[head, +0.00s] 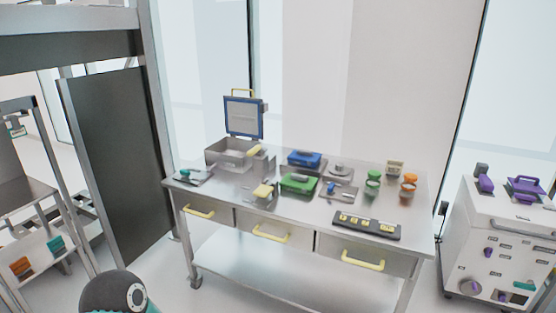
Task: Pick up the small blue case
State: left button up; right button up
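The small blue case (304,159) sits on the metal table's top (300,210), towards the back and near the middle. It looks flat and box-like, with a darker or metallic lower part. A green case (299,183) lies just in front of it. No gripper is near the blue case. A dark rounded part with a light disc at the bottom left edge looks like part of my own arm. Neither of my grippers shows in the head view.
An open metal bin (226,154) with a raised blue-edged lid (243,117) stands left of the case. Green and orange containers (373,178) (409,181) stand to the right. A dark tray (366,226) lies at the front. A white machine (497,240) stands beyond the table's right end.

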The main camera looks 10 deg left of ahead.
aim_at(308, 158)
jog(key=u, duration=0.55)
jog(key=i, duration=0.75)
jog(key=u, duration=0.15)
